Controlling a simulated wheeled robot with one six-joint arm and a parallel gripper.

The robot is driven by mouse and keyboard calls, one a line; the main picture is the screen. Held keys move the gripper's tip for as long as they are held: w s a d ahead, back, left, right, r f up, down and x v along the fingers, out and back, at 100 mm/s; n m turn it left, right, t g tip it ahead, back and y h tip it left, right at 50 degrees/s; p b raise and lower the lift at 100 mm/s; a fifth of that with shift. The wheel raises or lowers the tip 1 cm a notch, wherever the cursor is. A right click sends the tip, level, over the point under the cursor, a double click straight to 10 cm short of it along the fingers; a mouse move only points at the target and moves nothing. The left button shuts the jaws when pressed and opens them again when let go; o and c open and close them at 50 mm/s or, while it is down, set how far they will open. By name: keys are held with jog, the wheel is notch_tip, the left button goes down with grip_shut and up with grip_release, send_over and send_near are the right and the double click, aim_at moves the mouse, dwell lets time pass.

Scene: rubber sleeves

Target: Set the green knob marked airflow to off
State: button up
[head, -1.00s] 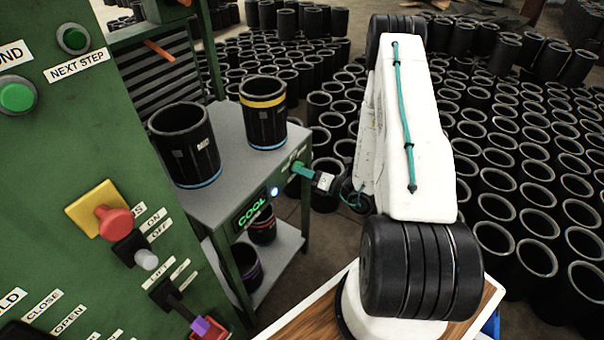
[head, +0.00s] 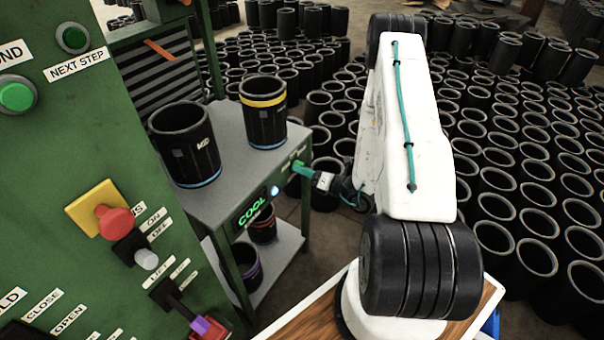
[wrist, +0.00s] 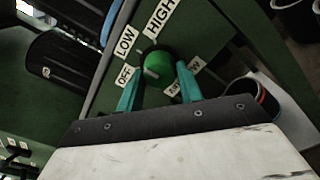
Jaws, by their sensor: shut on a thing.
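The green knob (wrist: 157,64) shows in the wrist view on a green panel, with the labels OFF (wrist: 124,76), LOW (wrist: 125,42) and HIGH (wrist: 160,18) around its left and upper side. A pale mark on the knob's face points to the lower left, roughly between me and the OFF label. My gripper (wrist: 158,72) has its teal fingers on either side of the knob and is shut on it. In the head view my gripper (head: 299,168) is at the front edge of the grey table, and the knob is mostly hidden there.
The grey table (head: 236,165) carries two black sleeves, one with a yellow band (head: 263,112). A lit COOL sign (head: 252,209) is on its edge. A green control panel (head: 60,160) with buttons and levers stands at the left. Many black sleeves fill the floor behind.

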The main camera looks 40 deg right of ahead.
jog(key=shift+n, duration=0.3)
jog(key=shift+s+n, duration=0.1)
jog(key=shift+n, duration=3.9)
jog(key=o, duration=1)
jog(key=shift+d, duration=0.1)
